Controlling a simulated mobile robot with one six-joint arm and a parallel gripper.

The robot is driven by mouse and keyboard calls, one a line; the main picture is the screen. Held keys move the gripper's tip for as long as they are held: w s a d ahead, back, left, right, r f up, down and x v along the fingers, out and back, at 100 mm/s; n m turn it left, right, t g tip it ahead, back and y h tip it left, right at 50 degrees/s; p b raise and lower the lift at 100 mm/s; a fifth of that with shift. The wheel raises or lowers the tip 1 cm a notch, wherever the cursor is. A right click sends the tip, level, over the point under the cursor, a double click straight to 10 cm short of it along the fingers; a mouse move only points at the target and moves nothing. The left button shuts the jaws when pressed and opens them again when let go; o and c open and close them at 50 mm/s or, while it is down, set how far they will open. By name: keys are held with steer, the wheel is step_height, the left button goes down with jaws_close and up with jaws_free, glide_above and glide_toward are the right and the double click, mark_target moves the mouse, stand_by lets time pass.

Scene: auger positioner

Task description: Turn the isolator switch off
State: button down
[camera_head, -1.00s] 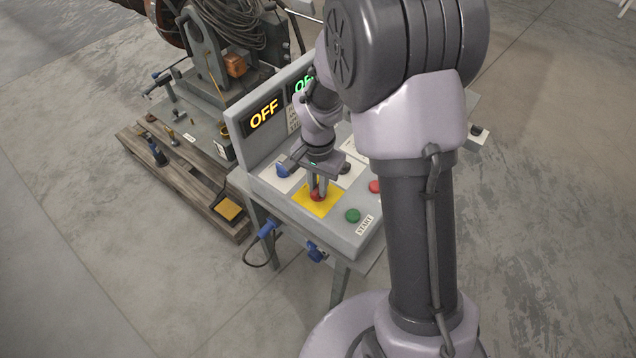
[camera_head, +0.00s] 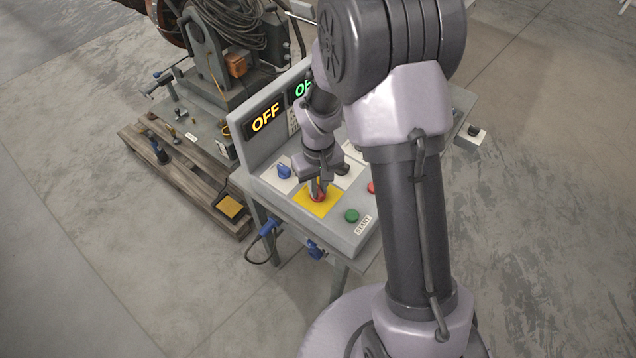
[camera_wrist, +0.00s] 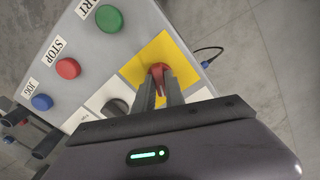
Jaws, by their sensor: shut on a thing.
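The isolator switch is a red rotary handle (camera_head: 318,196) on a yellow square plate (camera_head: 313,205) on the sloped top of the grey control box. In the wrist view the red handle (camera_wrist: 159,73) sits between my fingertips, on the yellow plate (camera_wrist: 178,50). My gripper (camera_head: 318,188) reaches down from above, and its fingers (camera_wrist: 159,88) are shut on the red handle. The fingers hide part of the handle, so its exact angle is hard to read.
A green START button (camera_head: 352,215), a red button (camera_head: 371,187) and a blue switch (camera_head: 284,171) are close by on the panel. A display reading OFF (camera_head: 265,118) stands behind, with a green-lit one beside it. A wooden pallet with machinery (camera_head: 185,180) lies left.

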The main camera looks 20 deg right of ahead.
steer(key=n+p, duration=0.1)
steer(key=n, duration=0.3)
steer(key=shift+n, duration=0.7)
steer(key=c, duration=1.4)
jaws_free()
step_height(320, 180, up, 18)
steer(key=p, duration=0.5)
steer(key=shift+f, duration=0.25)
